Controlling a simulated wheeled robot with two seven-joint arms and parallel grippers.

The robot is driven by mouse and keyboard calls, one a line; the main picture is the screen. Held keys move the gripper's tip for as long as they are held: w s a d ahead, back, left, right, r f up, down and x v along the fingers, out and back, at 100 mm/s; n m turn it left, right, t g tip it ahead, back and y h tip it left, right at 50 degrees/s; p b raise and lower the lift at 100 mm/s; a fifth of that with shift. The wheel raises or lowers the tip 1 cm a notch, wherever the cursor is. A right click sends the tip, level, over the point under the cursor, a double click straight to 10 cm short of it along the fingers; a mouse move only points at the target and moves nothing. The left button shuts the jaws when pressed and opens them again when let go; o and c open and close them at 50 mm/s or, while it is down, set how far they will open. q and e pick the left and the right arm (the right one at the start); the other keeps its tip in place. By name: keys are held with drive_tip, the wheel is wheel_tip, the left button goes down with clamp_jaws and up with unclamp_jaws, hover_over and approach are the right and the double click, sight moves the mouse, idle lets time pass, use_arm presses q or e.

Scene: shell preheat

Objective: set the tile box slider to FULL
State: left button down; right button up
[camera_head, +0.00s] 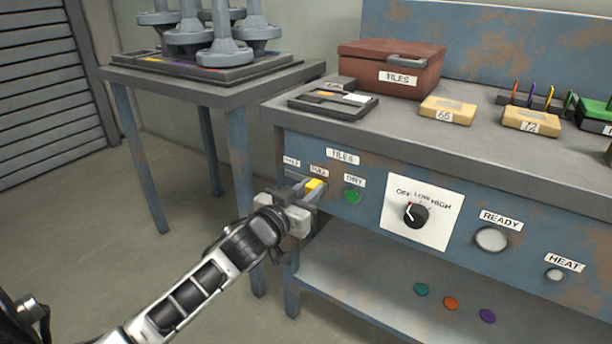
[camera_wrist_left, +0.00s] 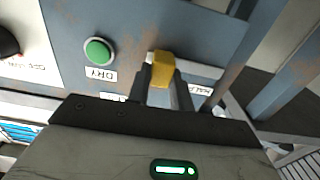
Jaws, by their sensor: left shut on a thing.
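The tile box slider has a yellow knob (camera_head: 315,185) on the front panel of the blue bench, under the TILES label (camera_head: 343,156). A HALF label (camera_head: 291,162) and a partly hidden label (camera_head: 319,171) sit above its track. My left gripper (camera_head: 300,196) is at the knob, shut on it. In the left wrist view the yellow knob (camera_wrist_left: 162,68) sits between the fingertips of my left gripper (camera_wrist_left: 162,84), and the pale track (camera_wrist_left: 200,68) runs behind it. The fingers partly hide the track and labels. My right gripper is not in view.
A green DRY button (camera_head: 353,196) is just right of the slider. Further right are a black dial (camera_head: 415,214), a READY lamp (camera_head: 491,239) and a HEAT button (camera_head: 554,275). A brown TILES box (camera_head: 390,66) stands on the bench top. Left of the bench is a side table (camera_head: 210,88).

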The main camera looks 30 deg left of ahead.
use_arm(q)
drive_tip(key=shift+d+r, duration=0.1)
drive_tip(key=shift+d, duration=0.25)
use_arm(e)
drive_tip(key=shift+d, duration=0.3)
use_arm(q)
drive_tip(key=c, duration=1.2)
unclamp_jaws()
drive_tip(key=shift+c, duration=0.2)
drive_tip(key=s+p, duration=0.3)
drive_tip(key=s, duration=1.3)
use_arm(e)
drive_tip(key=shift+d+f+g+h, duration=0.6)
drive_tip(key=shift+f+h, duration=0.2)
